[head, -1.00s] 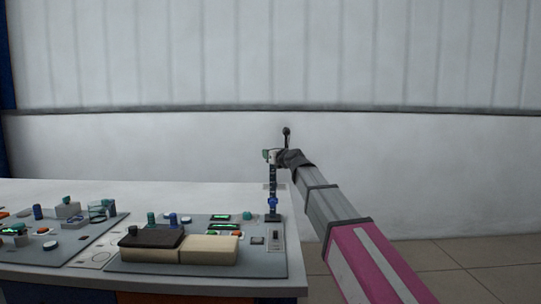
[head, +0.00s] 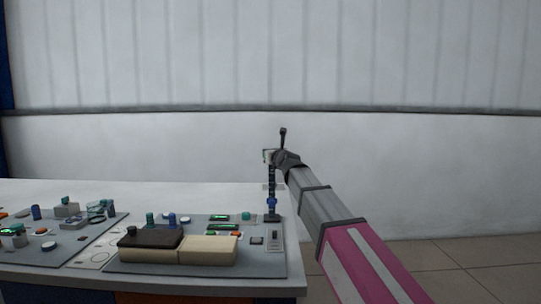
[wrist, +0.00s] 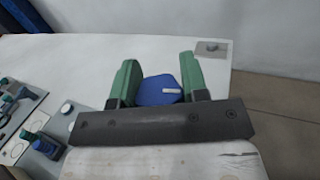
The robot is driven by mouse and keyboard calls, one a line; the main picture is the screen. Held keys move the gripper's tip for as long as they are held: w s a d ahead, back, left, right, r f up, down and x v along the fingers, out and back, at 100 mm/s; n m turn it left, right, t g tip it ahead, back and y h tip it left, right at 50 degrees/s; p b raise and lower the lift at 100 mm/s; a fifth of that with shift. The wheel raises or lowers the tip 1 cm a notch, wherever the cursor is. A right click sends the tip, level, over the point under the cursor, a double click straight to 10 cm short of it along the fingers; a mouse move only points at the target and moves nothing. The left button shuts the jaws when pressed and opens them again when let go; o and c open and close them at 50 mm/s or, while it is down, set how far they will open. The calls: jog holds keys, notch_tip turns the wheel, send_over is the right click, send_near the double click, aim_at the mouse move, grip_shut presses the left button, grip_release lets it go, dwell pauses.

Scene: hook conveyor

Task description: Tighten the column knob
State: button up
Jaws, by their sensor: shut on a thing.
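In the wrist view the two green fingers of my gripper (wrist: 158,88) are closed around a blue knob (wrist: 158,92) with a white mark on its face. One finger is on each side of it. In the head view my gripper (head: 268,156) is small, at the top of a dark upright column (head: 272,182). The knob cannot be made out there. The column stands near the right end of a grey panel (head: 262,268) and has a blue part (head: 272,203) near its base.
Several knobs and lit displays stand behind and left. The white table (head: 130,190) ends just right of the column. A plain wall (head: 420,170) stands behind.

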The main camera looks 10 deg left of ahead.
jog(key=o, duration=0.9)
jog(key=v, duration=1.1)
jog(key=shift+w, duration=0.1)
